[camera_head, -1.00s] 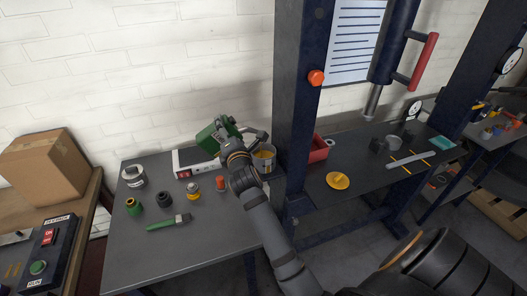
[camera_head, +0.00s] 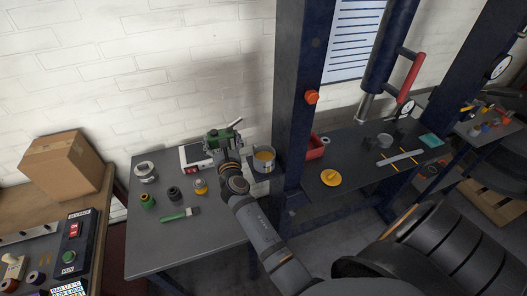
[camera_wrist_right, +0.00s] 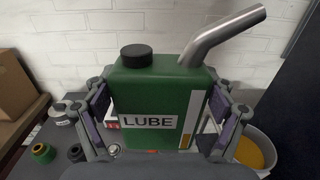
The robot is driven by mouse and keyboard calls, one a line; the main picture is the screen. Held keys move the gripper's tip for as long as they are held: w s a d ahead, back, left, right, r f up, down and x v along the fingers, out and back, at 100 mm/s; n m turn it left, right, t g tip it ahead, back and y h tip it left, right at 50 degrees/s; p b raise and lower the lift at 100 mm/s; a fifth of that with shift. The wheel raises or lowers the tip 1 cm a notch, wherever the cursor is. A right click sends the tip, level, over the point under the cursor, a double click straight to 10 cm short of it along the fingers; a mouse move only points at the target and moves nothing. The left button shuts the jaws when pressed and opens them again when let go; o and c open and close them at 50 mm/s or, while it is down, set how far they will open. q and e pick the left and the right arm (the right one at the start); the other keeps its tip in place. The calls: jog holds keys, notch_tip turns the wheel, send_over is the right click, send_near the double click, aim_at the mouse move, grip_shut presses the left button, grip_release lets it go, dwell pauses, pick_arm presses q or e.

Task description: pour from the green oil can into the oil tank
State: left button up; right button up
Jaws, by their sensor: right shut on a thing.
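The green oil can (camera_head: 218,136) is in my right gripper (camera_head: 224,146), above the back of the left table. In the right wrist view the can (camera_wrist_right: 160,88) stands about upright between the two fingers (camera_wrist_right: 161,104), with a black cap, a "LUBE" label and a bent metal spout pointing up and right. The oil tank (camera_head: 264,169), a grey round pot with yellow oil inside, stands just right of the can. It also shows at the right of the right wrist view (camera_wrist_right: 266,139). The spout is not over the tank's middle. My left gripper is not in view.
On the table (camera_head: 155,250) are a green-handled brush (camera_head: 176,216), several small rings and jars (camera_head: 174,193), and a white box (camera_head: 190,156). A dark blue press post (camera_head: 300,120) rises right of the tank. A red bin (camera_head: 315,148) is behind it.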

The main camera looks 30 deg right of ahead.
aim_at(222, 134)
jog(key=shift+s+d+r, duration=0.1)
jog(key=shift+d, duration=0.15)
jog(key=shift+a+r, duration=0.1)
jog(key=shift+r, duration=1.4)
